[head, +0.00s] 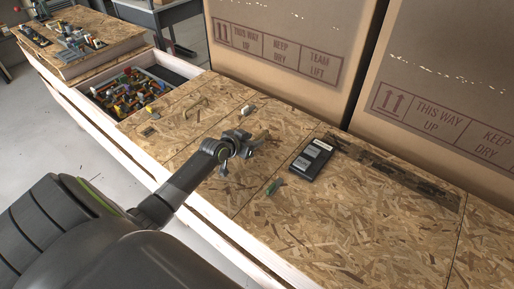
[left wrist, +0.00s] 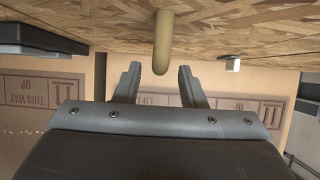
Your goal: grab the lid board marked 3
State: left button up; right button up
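Several wooden chipboard lid boards lie along the top of a long crate. No number 3 is legible on any of them. The middle board (head: 287,122) has a tan handle (left wrist: 162,40), which shows between my left fingers in the left wrist view. My left gripper (head: 258,139) is low over this board at the handle and partly hides it in the head view. In the left wrist view the left gripper (left wrist: 158,75) is open, its fingers on either side of the handle's end, with gaps. My right gripper is not in view.
A black device (head: 312,159) and a small green item (head: 272,187) lie right of the gripper. An open compartment (head: 125,93) holds colourful parts. Large cardboard boxes (head: 290,50) stand behind the crate.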

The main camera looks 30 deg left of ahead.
aim_at(256, 139)
pick_arm(q)
jog(key=shift+x, duration=1.55)
jog(key=shift+d, duration=0.1)
grip_shut()
jog(key=shift+r, duration=0.1)
